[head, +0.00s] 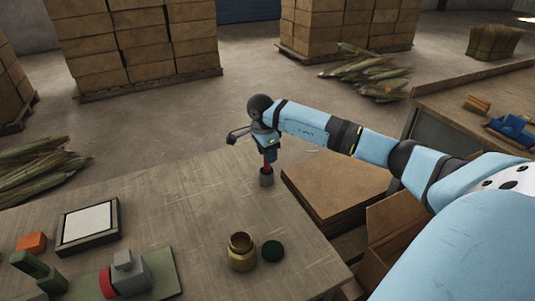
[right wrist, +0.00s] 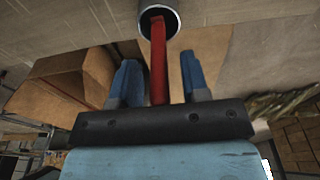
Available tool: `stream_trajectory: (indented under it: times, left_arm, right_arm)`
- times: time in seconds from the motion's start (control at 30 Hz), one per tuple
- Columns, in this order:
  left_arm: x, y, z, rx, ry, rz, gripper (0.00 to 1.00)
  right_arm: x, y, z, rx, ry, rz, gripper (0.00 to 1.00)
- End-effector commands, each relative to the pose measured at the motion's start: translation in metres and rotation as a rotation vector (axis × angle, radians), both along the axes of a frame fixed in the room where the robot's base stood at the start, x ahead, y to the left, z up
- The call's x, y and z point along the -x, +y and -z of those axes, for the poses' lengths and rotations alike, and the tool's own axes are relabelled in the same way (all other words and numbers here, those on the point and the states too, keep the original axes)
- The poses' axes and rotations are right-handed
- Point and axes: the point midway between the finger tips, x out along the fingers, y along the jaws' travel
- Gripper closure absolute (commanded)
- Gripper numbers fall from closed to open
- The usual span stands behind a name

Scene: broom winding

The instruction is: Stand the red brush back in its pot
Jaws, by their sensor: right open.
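The red brush (head: 267,166) stands roughly upright in a small grey pot (head: 266,181) near the table's far right edge. In the right wrist view the red brush (right wrist: 158,55) has its far end inside the round mouth of the pot (right wrist: 174,8). My right gripper (head: 269,156) is above the pot, around the upper part of the brush. In the right wrist view its two blue fingers (right wrist: 158,78) are spread on either side of the handle, with a gap on each side. The part of the brush inside the pot is hidden. My left gripper is not in view.
A brass jar (head: 241,253) and a dark green lid (head: 272,251) stand on the table's front part. A framed white pad (head: 89,224), an orange block (head: 32,242) and a grey device (head: 128,272) are at the left. Cardboard boxes (head: 335,185) lie beyond the right edge.

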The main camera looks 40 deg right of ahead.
Motion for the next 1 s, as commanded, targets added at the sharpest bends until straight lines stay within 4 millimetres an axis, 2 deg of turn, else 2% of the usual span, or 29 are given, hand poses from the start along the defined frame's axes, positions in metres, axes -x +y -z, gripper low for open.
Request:
stream_trajectory:
  times: [0.3,0.5,0.7,1.0]
  left_arm:
    - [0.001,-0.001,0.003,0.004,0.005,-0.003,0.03]
    - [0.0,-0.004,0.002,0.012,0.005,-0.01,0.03]
    - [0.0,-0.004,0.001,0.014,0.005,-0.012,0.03]
    - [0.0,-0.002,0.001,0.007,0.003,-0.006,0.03]
  right_arm:
    - [-0.004,0.007,-0.066,0.001,-0.006,0.0,0.58]
    - [-0.005,0.011,-0.1,0.0,-0.004,0.0,0.58]
    - [-0.005,0.013,-0.113,-0.001,-0.001,0.001,0.58]
    - [-0.005,0.013,-0.114,0.0,-0.001,0.001,0.58]
